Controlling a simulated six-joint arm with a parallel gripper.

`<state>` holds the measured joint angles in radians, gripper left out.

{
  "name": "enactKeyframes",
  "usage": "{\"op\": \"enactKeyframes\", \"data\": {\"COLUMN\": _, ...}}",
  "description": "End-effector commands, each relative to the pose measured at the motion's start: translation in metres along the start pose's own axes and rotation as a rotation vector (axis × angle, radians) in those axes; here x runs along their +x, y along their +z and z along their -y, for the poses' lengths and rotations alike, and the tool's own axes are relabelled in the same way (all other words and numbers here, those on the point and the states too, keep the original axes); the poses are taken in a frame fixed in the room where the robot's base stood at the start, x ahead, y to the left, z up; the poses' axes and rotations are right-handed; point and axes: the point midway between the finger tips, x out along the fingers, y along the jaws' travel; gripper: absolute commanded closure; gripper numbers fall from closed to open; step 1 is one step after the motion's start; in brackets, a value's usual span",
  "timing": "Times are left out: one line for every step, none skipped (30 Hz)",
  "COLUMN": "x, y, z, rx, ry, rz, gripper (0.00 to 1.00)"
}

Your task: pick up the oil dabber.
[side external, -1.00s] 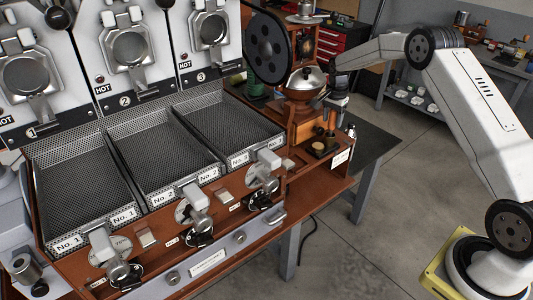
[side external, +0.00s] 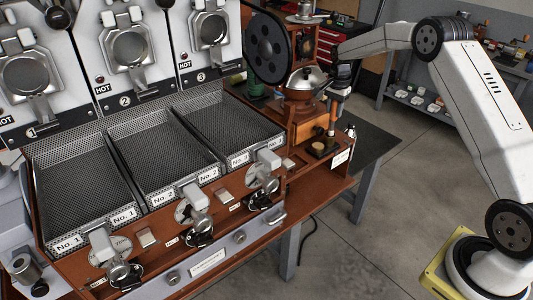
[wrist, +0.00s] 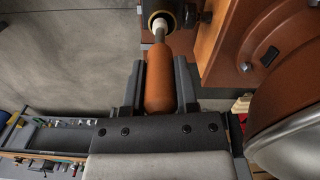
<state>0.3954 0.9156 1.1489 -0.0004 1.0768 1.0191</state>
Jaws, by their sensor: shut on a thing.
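The oil dabber (wrist: 161,80) has an orange-brown wooden handle with a pale neck at its far end. In the wrist view my gripper (wrist: 159,76) is shut on this handle, with a dark finger on each side. The neck points at a round dark cup with a brass-coloured rim (wrist: 153,16); I cannot tell if the tip is inside it. In the side view my gripper (side external: 337,93) is at the right end of the roaster, and the handle (side external: 332,116) hangs upright below it.
A metal-domed wooden fixture (side external: 306,80) stands just left of my gripper. A small black tray (side external: 322,149) sits below on the wooden ledge. Perforated cooling trays (side external: 160,158) lie further left. A dark table (side external: 374,145) and open floor are to the right.

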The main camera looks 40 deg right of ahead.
Motion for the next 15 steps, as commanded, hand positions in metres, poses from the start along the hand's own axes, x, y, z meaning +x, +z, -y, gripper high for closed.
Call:
{"op": "enactKeyframes", "data": {"x": -0.005, "y": 0.002, "z": -0.004, "rx": 0.000, "ry": 0.000, "rz": 0.000, "gripper": 1.00}}
{"op": "enactKeyframes", "data": {"x": -0.008, "y": 0.003, "z": -0.006, "rx": 0.000, "ry": -0.001, "rz": 0.000, "gripper": 1.00}}
{"op": "enactKeyframes", "data": {"x": -0.012, "y": 0.004, "z": -0.009, "rx": 0.000, "ry": -0.001, "rz": 0.000, "gripper": 1.00}}
{"op": "enactKeyframes", "data": {"x": -0.015, "y": 0.006, "z": -0.011, "rx": 0.000, "ry": -0.001, "rz": -0.001, "gripper": 1.00}}
{"op": "enactKeyframes", "data": {"x": -0.018, "y": 0.007, "z": -0.013, "rx": 0.000, "ry": -0.001, "rz": -0.001, "gripper": 1.00}}
{"op": "enactKeyframes", "data": {"x": -0.023, "y": 0.009, "z": -0.017, "rx": 0.000, "ry": -0.002, "rz": -0.001, "gripper": 1.00}}
{"op": "enactKeyframes", "data": {"x": -0.027, "y": 0.010, "z": -0.019, "rx": 0.001, "ry": -0.002, "rz": -0.001, "gripper": 1.00}}
{"op": "enactKeyframes", "data": {"x": -0.030, "y": 0.011, "z": -0.022, "rx": 0.001, "ry": -0.002, "rz": -0.001, "gripper": 1.00}}
{"op": "enactKeyframes", "data": {"x": -0.035, "y": 0.013, "z": -0.026, "rx": 0.001, "ry": -0.002, "rz": -0.001, "gripper": 1.00}}
{"op": "enactKeyframes", "data": {"x": -0.039, "y": 0.015, "z": -0.029, "rx": 0.001, "ry": -0.002, "rz": -0.001, "gripper": 1.00}}
{"op": "enactKeyframes", "data": {"x": -0.043, "y": 0.016, "z": -0.032, "rx": 0.001, "ry": -0.002, "rz": -0.001, "gripper": 1.00}}
{"op": "enactKeyframes", "data": {"x": -0.048, "y": 0.018, "z": -0.035, "rx": 0.001, "ry": -0.002, "rz": -0.001, "gripper": 1.00}}
{"op": "enactKeyframes", "data": {"x": -0.052, "y": 0.020, "z": -0.038, "rx": 0.001, "ry": -0.002, "rz": -0.001, "gripper": 1.00}}
{"op": "enactKeyframes", "data": {"x": -0.056, "y": 0.022, "z": -0.041, "rx": 0.001, "ry": -0.001, "rz": -0.001, "gripper": 1.00}}
{"op": "enactKeyframes", "data": {"x": -0.059, "y": 0.024, "z": -0.046, "rx": 0.001, "ry": -0.001, "rz": 0.000, "gripper": 1.00}}
